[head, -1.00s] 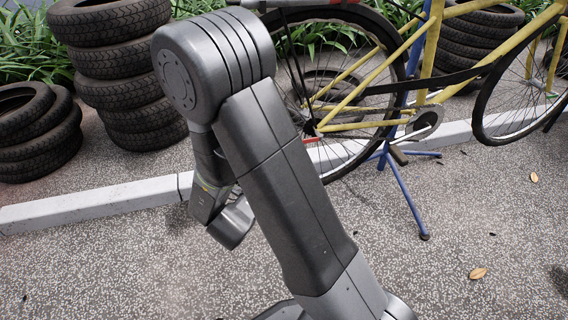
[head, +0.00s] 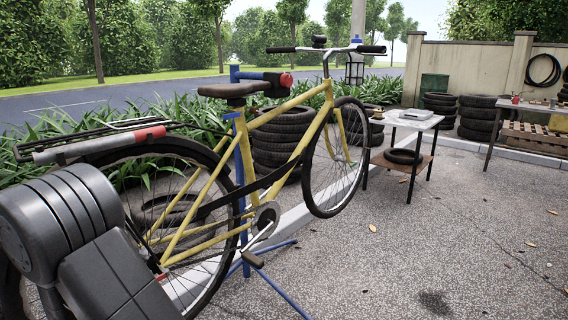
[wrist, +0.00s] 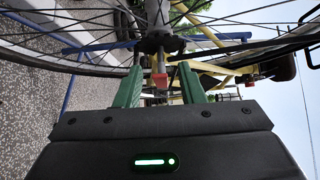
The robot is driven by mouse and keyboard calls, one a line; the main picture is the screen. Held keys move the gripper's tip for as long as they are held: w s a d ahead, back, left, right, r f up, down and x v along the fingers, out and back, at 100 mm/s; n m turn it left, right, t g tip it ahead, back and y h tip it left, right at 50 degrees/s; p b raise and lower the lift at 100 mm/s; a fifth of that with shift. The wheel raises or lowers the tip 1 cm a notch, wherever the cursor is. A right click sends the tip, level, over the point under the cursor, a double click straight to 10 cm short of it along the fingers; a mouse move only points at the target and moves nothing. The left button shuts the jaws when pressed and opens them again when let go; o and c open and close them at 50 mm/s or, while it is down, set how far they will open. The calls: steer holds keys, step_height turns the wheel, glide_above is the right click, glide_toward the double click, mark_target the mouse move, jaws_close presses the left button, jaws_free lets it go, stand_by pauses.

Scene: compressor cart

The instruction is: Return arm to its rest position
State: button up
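My arm shows at the lower left of the head view, folded beside the rear wheel; the gripper is hidden there. In the wrist view my gripper (wrist: 160,69) has its two green fingers apart, with nothing held between them that I can make out. A wheel hub (wrist: 160,42) with a red-tipped part (wrist: 159,80) shows between and beyond the fingers. How close the fingers are to it, I cannot tell.
The yellow bicycle (head: 247,143) stands on a blue repair stand (head: 243,190), close to my arm. A small table (head: 405,123) with a light-coloured item is farther right, near stacked tires (head: 480,117). The paved floor at right is largely clear.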

steer(key=shift+w, duration=1.45)
steer(key=s+p, duration=0.2)
steer(key=s, duration=1.2)
steer(key=shift+w+d+r+n+g+y, duration=0.15)
steer(key=shift+w+n+y, duration=0.55)
steer(key=shift+w, duration=1.5)
steer(key=shift+w+d+f+n+g+y, duration=0.2)
steer(key=shift+w+n+y, duration=0.25)
steer(key=shift+w+y, duration=1.15)
steer(key=shift+w+d+r+n+g+y, duration=0.15)
steer(key=shift+w+n+g+y, duration=0.3)
steer(key=shift+w, duration=2.3)
steer(key=shift+s+d+n+g+y+p, duration=0.1)
steer(key=shift+d+n+g+y+p, duration=0.5)
steer(key=shift+n+g+y+p, duration=1.15)
steer(key=shift+d+n+g+y+p, duration=0.55)
steer(key=shift+n+g+y+p, duration=0.7)
steer(key=shift+n+g+y, duration=0.95)
steer(key=shift+s+d+n+g+y+p, duration=0.1)
steer(key=shift+d+n+g+y+p, duration=0.5)
steer(key=shift+n+g+y+p, duration=1.35)
steer(key=shift+g+h+b, duration=0.45)
steer(key=shift+g, duration=0.15)
